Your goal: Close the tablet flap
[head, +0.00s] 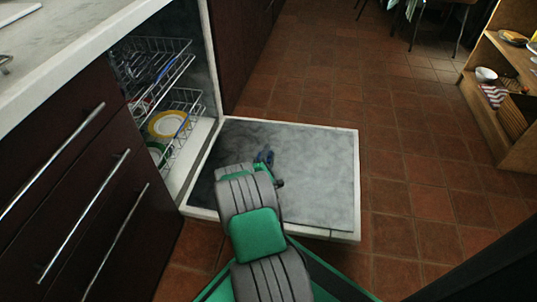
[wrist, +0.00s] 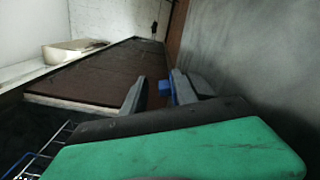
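The grey inner face of the lowered dishwasher door (head: 318,165) lies open and flat in front of the dishwasher. My gripper (head: 265,155) is over the left-middle part of this face in the head view. In the wrist view its two fingers (wrist: 153,92) stand apart with a gap between them, and nothing is clearly held. A small blue piece (wrist: 166,87) shows beside the right finger; I cannot tell whether it belongs to the finger or to the door. I cannot make out the tablet flap; my arm and gripper cover part of the door face.
Wire racks with a yellow-rimmed plate (head: 167,124) fill the dishwasher at left. Dark drawers (head: 75,190) with long handles stand at the left front. A wooden shelf (head: 490,115) is at the far right. The tiled floor (head: 400,130) right of the door is clear.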

